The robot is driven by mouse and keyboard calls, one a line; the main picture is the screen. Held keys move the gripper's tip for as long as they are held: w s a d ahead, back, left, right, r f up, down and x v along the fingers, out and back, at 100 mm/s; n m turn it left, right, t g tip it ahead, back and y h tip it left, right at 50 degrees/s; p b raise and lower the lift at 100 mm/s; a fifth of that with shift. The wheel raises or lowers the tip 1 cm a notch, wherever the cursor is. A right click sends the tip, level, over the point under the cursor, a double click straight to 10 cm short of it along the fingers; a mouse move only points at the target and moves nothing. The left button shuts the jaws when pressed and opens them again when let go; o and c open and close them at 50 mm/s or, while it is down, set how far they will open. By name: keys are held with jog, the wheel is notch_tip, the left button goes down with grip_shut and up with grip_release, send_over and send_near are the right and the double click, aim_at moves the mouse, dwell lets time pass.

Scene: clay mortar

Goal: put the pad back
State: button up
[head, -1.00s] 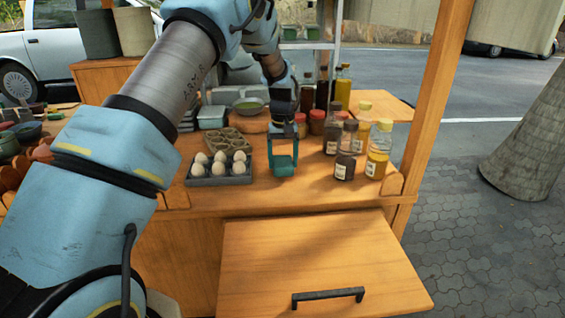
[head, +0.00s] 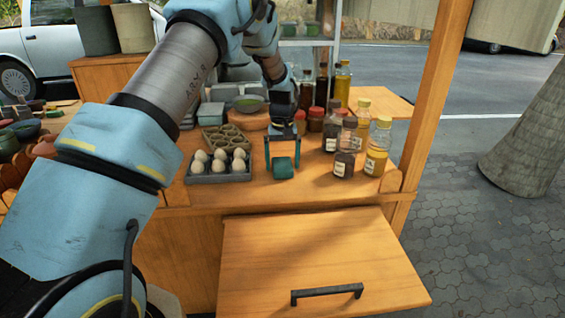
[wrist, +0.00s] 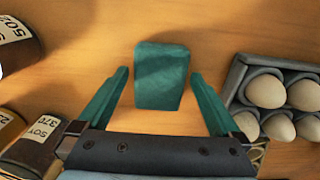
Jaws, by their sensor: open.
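The pad is a small teal block (head: 284,170) on the wooden counter, right of the egg tray. In the wrist view the pad (wrist: 161,76) shows whole, with bare wood around it. My gripper (head: 282,157) is above the pad, pointing down. Its two teal fingers are spread wide and nothing is between them that they touch. In the wrist view the fingers of my gripper (wrist: 158,73) stand left and right of the pad with a gap on each side.
A grey tray of eggs (head: 219,168) stands close on the left. Several sauce bottles (head: 346,150) stand on the right, and red-lidded jars (head: 316,119) behind. The counter's front strip is clear. Below is a wooden panel with a black handle (head: 327,291).

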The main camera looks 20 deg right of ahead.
aim_at(282, 164)
notch_tip(282, 164, up, 12)
jog(key=b, duration=0.3)
jog(key=s+a+n, duration=0.1)
jog(key=s+a, duration=0.1)
jog(key=a, duration=1.8)
jog(key=s+a+f+n+t, duration=0.1)
jog(key=s+a+f, duration=0.1)
jog(key=s+a, duration=1.3)
jog(key=a, duration=0.2)
jog(key=shift+s+a+f+t, duration=0.2)
jog(key=shift+s+a+t, duration=0.1)
jog(key=shift+s, duration=0.05)
